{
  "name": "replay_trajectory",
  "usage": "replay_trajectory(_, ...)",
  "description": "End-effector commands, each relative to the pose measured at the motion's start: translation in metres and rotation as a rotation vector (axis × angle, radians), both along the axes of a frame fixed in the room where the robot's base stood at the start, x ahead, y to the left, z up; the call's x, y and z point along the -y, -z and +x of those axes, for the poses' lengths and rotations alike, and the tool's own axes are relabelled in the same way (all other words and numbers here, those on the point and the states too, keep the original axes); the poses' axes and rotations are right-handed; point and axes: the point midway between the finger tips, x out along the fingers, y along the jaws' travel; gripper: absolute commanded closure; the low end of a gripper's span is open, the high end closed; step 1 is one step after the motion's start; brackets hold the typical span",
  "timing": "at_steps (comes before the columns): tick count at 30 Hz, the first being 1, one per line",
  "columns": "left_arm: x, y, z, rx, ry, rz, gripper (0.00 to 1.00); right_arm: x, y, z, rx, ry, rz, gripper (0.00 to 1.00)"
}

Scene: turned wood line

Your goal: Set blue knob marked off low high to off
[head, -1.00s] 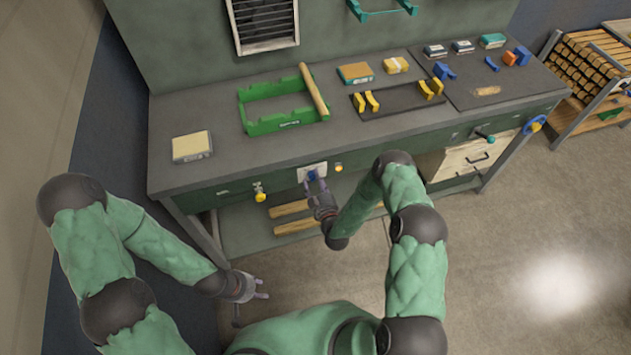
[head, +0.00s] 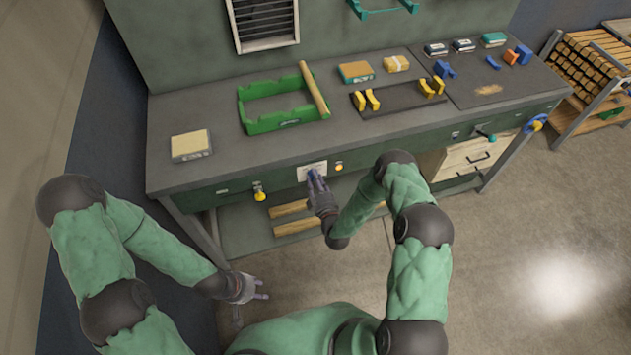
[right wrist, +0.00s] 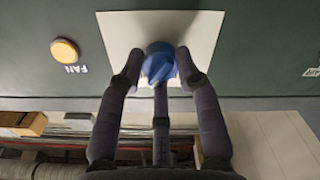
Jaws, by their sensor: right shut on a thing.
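The blue knob (right wrist: 158,66) sits on a pale square plate (right wrist: 112,30) on the bench's green front panel. It fills the space between the two fingers of my right gripper (right wrist: 158,60), which is shut on it. In the head view the right gripper (head: 314,178) reaches the plate (head: 321,165) from below and mostly hides the knob. The off, low and high marks cannot be read, so the setting cannot be told. My left gripper (head: 260,289) hangs low at the left, away from the bench, with its fingers apart and empty.
An orange round button (right wrist: 65,50) labelled FAN is beside the plate. A yellow knob (head: 260,193) is further left on the panel. A green tray (head: 243,112), a black rack (head: 398,105) and small boxes stand on the bench top. The floor before the bench is clear.

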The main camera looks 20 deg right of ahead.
Motion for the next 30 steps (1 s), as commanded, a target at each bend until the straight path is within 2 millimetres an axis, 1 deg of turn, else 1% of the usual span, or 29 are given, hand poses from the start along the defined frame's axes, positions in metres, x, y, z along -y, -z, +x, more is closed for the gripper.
replay_trajectory(2,0.000,0.007,0.000,0.000,0.000,0.000,0.60,0.000,0.004,-0.001,-0.002,0.001,-0.066,0.98)
replay_trajectory(30,0.000,0.058,0.000,0.000,0.000,0.000,0.60,0.000,0.004,-0.001,0.027,-0.001,-0.957,0.98)
